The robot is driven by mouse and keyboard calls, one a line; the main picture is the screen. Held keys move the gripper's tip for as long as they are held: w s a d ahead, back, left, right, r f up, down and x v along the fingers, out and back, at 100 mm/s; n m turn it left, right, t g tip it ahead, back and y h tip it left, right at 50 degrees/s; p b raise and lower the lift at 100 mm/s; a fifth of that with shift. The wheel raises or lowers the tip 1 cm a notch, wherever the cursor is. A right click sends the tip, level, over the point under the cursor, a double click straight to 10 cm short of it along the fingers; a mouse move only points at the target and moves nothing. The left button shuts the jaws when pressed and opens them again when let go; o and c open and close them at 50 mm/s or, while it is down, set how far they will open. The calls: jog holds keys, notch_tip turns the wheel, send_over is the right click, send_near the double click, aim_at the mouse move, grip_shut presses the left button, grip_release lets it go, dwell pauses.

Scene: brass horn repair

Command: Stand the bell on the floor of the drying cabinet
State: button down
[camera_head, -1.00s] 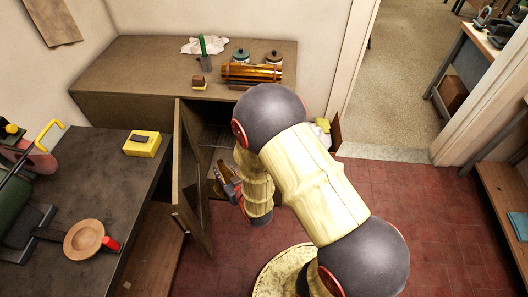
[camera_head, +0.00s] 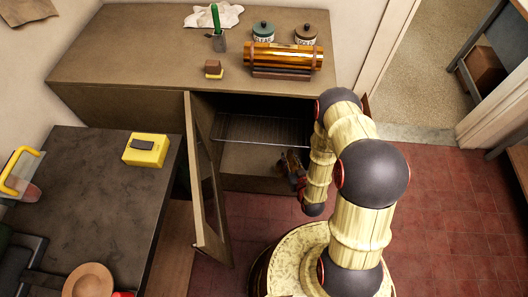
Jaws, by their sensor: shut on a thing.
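The drying cabinet stands under the brown worktop. Its door (camera_head: 205,190) is swung open to the left. Inside are a wire rack (camera_head: 258,130) and, below it, the pale cabinet floor (camera_head: 245,160). My gripper (camera_head: 293,170) is at the right side of the cabinet opening, below the rack level. It is shut on a small brownish thing, seemingly the bell (camera_head: 289,158). The bell is small and partly hidden by the gripper and arm. I cannot tell whether it touches the cabinet floor.
The open door and its frame bound the opening on the left. On the worktop (camera_head: 140,55) are a copper-coloured tube (camera_head: 283,57), two lidded jars, a brush in a cup and a white cloth. A dark bench (camera_head: 90,190) with a yellow box (camera_head: 146,150) stands at left.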

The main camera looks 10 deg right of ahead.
aim_at(280, 171)
jog(key=a+f+n+y, duration=0.1)
jog(key=f, duration=0.2)
jog(key=a+f+y+b, duration=0.1)
jog(key=f, duration=0.3)
jog(key=a+f+n+y, duration=0.1)
jog(key=f, duration=0.3)
jog(key=shift+w+a+n+g, duration=0.1)
jog(key=shift+a+n+g, duration=0.2)
jog(key=w+a+f+n+g+y+b, duration=0.1)
jog(key=w+y+b, duration=0.1)
jog(key=w, duration=0.4)
jog(key=w+a+f+n+y+b, duration=0.1)
jog(key=w+f+b, duration=0.1)
jog(key=w, duration=0.4)
jog(key=w+d+f+b, duration=0.1)
jog(key=w+f+b, duration=0.2)
jog(key=f, duration=0.5)
jog(key=shift+w+f+b, duration=0.25)
jog(key=shift+w+b, duration=0.1)
jog(key=shift+w, duration=0.35)
jog(key=shift+f, duration=0.15)
jog(key=c, duration=1.5)
grip_release()
